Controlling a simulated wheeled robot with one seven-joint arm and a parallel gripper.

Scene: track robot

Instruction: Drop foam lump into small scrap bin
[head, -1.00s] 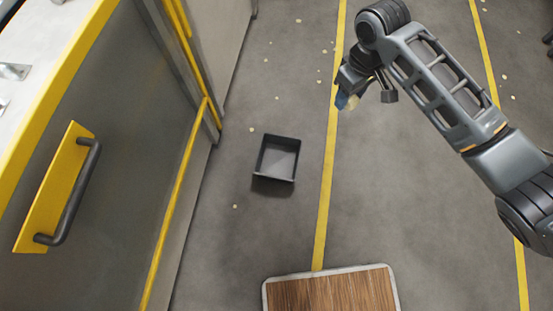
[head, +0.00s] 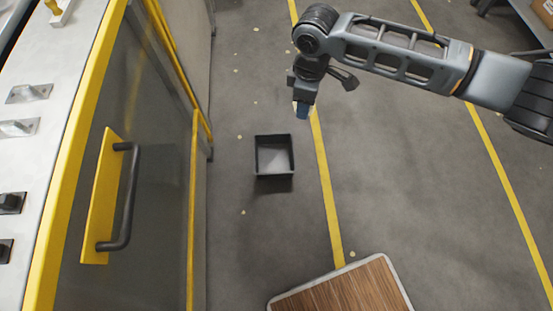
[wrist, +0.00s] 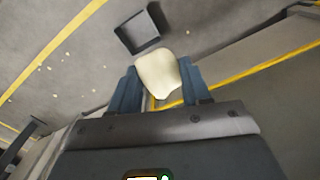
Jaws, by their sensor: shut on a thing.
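The foam lump (wrist: 158,74) is cream-coloured and rounded, held between the two blue fingers of my gripper (wrist: 157,88) in the wrist view. In the head view my gripper (head: 302,110) points down, above and to the right of the bin in the picture; the lump is mostly hidden there. The small scrap bin (head: 275,173) is a dark, square, open-topped box on the grey floor, and its visible inside looks empty. It also shows in the wrist view (wrist: 139,31), beyond the lump and apart from it.
A cabinet with a yellow-edged door and dark handle (head: 124,200) stands at the left, under a light control top (head: 60,70). A wood-topped piece (head: 345,290) is at the bottom. Yellow lines (head: 325,180) and small pale bits mark otherwise open floor.

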